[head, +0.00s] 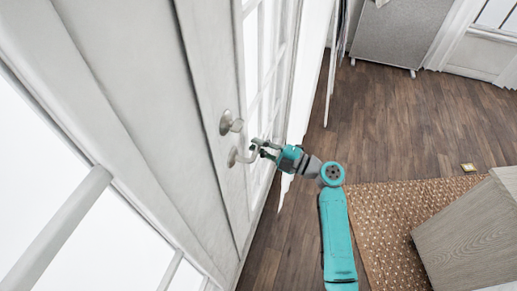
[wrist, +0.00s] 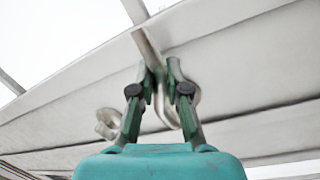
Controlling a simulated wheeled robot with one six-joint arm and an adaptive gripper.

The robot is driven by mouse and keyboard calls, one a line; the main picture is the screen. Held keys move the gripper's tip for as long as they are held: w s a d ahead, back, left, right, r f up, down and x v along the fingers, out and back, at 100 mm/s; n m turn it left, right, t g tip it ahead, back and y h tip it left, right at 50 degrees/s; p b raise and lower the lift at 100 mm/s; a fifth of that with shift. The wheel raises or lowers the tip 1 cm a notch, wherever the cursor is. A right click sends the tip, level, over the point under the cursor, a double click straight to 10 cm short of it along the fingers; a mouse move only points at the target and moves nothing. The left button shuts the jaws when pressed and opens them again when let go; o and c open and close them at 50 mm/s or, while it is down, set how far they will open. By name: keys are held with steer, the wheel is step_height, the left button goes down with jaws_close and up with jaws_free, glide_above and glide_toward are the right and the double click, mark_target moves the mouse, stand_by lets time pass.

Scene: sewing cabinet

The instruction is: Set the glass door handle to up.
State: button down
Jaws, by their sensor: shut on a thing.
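The glass door handle (head: 246,158) is a pale metal lever on the white door (head: 213,90), below a round knob (head: 230,122). My gripper (head: 257,147) is at the lever's free end, reaching in from the right. In the wrist view the handle (wrist: 147,48) shows as a pale bar running up between the fingertips, with a curved part beside the right finger. My gripper (wrist: 160,80) is shut on it. The fingers hide part of the lever, and I cannot tell its exact angle.
The knob also shows left of the fingers in the wrist view (wrist: 108,122). Brown wood floor (head: 420,120) lies open to the right. A patterned rug (head: 385,225) and a wooden furniture piece (head: 470,240) are at lower right. A grey panel (head: 400,35) stands at the back.

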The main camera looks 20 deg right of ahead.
steer(key=shift+r+n, duration=0.4)
steer(key=shift+n, duration=0.2)
steer(key=c, duration=1.1)
jaws_free()
steer(key=shift+c, duration=0.2)
steer(key=v, duration=1.2)
steer(key=shift+f, duration=0.1)
